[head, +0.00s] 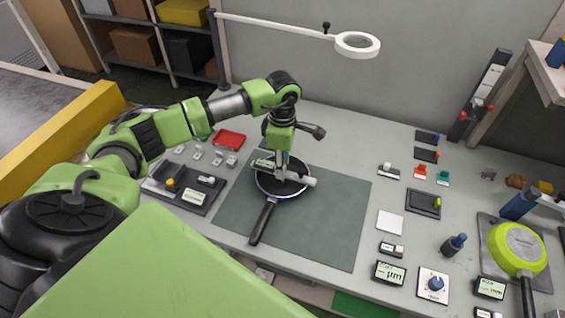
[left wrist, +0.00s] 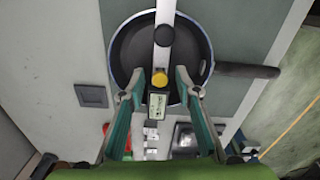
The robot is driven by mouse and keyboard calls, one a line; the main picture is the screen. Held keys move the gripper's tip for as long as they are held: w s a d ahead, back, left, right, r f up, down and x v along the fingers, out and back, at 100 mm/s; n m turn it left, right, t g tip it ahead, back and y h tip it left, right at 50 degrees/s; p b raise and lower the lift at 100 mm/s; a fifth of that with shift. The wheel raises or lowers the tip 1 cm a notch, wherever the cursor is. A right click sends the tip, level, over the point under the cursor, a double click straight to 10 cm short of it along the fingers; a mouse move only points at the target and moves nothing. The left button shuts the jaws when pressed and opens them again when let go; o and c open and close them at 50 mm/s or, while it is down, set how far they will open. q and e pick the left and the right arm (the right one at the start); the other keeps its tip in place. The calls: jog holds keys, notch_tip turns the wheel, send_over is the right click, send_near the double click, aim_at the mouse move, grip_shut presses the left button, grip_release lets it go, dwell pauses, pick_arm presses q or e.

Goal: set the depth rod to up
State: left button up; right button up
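A black frying pan (head: 281,190) lies on the green-grey mat, its handle toward the front. A depth gauge lies across the pan, with a pale bar (head: 301,180) and a small display (head: 263,164). The left wrist view shows the gauge's bar (left wrist: 165,18), a black knob (left wrist: 164,36), a yellow knob (left wrist: 160,79) and the display body (left wrist: 157,102). I cannot make out the depth rod as a separate part. My left gripper (left wrist: 160,74) is above the pan, fingers apart on either side of the gauge, with visible gaps. It hides part of the gauge in the head view (head: 283,166).
The mat (head: 335,220) is clear right of the pan. A tray with instruments (head: 196,198) and a red tray (head: 229,139) lie to the left. A green pan (head: 516,248), small displays and a dial box (head: 432,284) stand right. A ring lamp (head: 357,44) hangs behind.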

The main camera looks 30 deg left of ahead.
pick_arm(q)
grip_shut()
notch_tip(320, 180, up, 4)
jog(key=shift+r+p, duration=0.1)
jog(key=shift+p, duration=0.55)
jog(key=shift+r, duration=0.1)
grip_release()
notch_tip(320, 180, up, 12)
dwell(0.5)
